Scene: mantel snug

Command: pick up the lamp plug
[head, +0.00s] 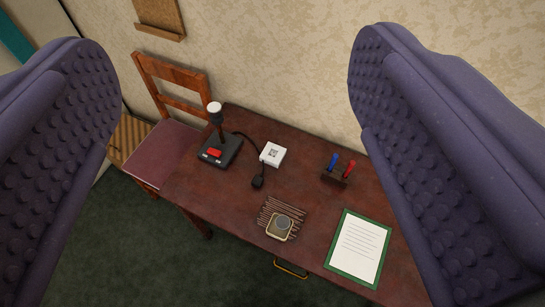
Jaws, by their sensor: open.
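A small black plug (257,182) lies on the dark red-brown table (295,200), at the end of a thin black cord (250,140). The cord runs back to a black-based device (220,150) with a red part, an upright stem and a white top, which may be the lamp. A white square block (273,154) with a grey face stands just behind and right of the plug, by the cord. My gripper (235,150) is open and empty. Its two purple, studded fingers show large at the left and right edges, with the plug in the gap between them, farther away and untouched.
Blue and red handles stand in a dark holder (336,178). A green-bordered paper (358,247) lies right. A wooden chair (165,150) stands left, against the patterned wall (275,60).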

